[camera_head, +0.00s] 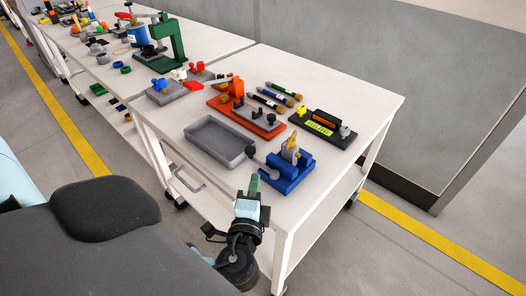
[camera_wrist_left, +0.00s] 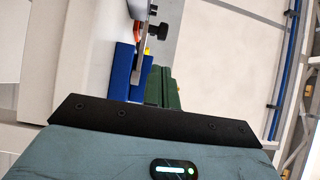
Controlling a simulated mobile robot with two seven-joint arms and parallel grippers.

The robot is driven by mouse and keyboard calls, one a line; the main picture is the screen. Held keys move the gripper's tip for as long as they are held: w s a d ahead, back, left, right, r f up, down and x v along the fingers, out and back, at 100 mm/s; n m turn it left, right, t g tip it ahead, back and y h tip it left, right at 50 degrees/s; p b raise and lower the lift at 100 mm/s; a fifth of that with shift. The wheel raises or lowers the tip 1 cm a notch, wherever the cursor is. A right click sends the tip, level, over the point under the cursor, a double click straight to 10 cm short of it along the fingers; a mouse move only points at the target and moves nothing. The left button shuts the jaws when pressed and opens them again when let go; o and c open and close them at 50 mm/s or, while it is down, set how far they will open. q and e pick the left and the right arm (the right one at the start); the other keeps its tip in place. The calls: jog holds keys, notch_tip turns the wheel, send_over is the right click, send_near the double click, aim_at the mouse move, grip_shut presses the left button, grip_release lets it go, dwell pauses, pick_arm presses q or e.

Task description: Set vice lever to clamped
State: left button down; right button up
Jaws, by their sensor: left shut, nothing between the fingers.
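The blue vice (camera_head: 288,179) stands at the near right corner of the front table, with a yellow part (camera_head: 291,142) held at its top. Its grey lever ends in a black knob (camera_head: 250,151) and points left toward the grey tray. My left gripper (camera_head: 253,186) is shut and empty, with green fingertips, just left of the vice and below the knob. In the left wrist view the green fingers (camera_wrist_left: 162,88) are together beside the blue vice (camera_wrist_left: 123,72), near the grey lever (camera_wrist_left: 142,40) and black knob (camera_wrist_left: 158,31). Contact cannot be told. My right gripper is out of view.
A grey tray (camera_head: 191,128) lies left of the vice. Behind are an orange fixture (camera_head: 222,101), a dark plate with a yellow label (camera_head: 312,127) and several markers (camera_head: 268,102). The table's right corner (camera_head: 385,100) is bare. A grey panel (camera_head: 350,80) stands behind.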

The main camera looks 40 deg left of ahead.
aim_at(259, 163)
pick_arm(q)
jog(key=shift+s+r, duration=0.1)
jog(key=shift+s, duration=0.05)
jog(key=shift+d, duration=0.1)
jog(key=shift+w, duration=0.3)
jog(key=x, duration=0.9)
jog(key=shift+w+a+p, duration=0.15)
jog(key=shift+a+p, duration=0.15)
jog(key=shift+p, duration=0.1)
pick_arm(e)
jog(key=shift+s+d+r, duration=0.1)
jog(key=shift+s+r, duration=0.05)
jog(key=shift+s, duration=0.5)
pick_arm(q)
jog(key=shift+a, duration=0.1)
jog(key=shift+y, duration=0.3)
jog(key=shift+n+g, duration=0.3)
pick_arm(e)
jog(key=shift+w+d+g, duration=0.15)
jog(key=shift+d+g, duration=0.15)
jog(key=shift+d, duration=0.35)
